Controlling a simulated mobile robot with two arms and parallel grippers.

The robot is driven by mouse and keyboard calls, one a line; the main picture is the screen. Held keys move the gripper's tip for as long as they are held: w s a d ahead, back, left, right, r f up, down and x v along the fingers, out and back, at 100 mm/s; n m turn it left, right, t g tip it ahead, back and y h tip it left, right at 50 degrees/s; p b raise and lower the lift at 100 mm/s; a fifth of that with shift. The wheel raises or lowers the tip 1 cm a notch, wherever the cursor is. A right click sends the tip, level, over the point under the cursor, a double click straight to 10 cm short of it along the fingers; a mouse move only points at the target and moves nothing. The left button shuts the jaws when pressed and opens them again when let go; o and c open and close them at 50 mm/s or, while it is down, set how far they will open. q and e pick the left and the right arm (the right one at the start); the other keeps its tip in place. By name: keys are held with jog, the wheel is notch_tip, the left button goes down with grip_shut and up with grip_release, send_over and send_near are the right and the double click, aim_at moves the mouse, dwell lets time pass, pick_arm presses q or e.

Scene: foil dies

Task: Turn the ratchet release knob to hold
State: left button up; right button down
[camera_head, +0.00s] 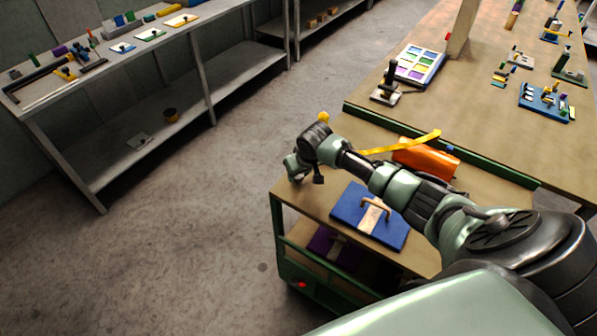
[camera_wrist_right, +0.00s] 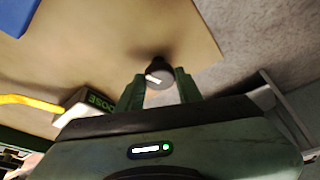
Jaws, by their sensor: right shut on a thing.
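The ratchet release knob (camera_wrist_right: 157,73) is dark and round with a white pointer mark, near the edge of the cart top in the right wrist view. My right gripper (camera_wrist_right: 160,88) has its two fingers on either side of the knob and is shut on it. In the head view my right gripper (camera_head: 292,168) is at the cart's far left corner, and my wrist hides the knob there. A block with a green face (camera_wrist_right: 88,102) lettered "OSE", partly cut off, stands left of the fingers. My left gripper is not in view.
A yellow strap (camera_head: 405,146) runs over an orange cylinder (camera_head: 428,158) behind my right arm. A blue board (camera_head: 347,207) with a wooden handle lies on the cart nearer me. A workbench (camera_head: 470,118) with trays stands behind; open floor is left.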

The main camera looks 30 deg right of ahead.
jog(key=n+y, duration=0.1)
jog(key=n, duration=0.1)
jog(key=shift+d+n, duration=0.15)
jog(key=shift+n, duration=0.25)
jog(key=n+b, duration=0.1)
jog(key=n+y+b, duration=0.1)
jog(key=n, duration=0.1)
jog(key=shift+w+f+n+y+b, duration=0.1)
jog(key=shift+f+n+y+b, duration=0.05)
jog(key=shift+n+y+b, duration=0.2)
jog(key=n+b, duration=0.2)
jog(key=n+g+y+b, duration=0.1)
jog(key=n+b, duration=0.2)
jog(key=shift+w+d+g+y, duration=0.15)
jog(key=shift+g+y, duration=0.1)
jog(key=shift+g, duration=0.05)
jog(key=shift+n+g+b, duration=0.6)
jog(key=shift+n+b, duration=1)
jog(key=shift+n, duration=0.15)
jog(key=shift+r+y, duration=0.2)
jog(key=shift+y, duration=0.1)
jog(key=c, duration=0.9)
grip_release()
jog(key=shift+c, duration=0.2)
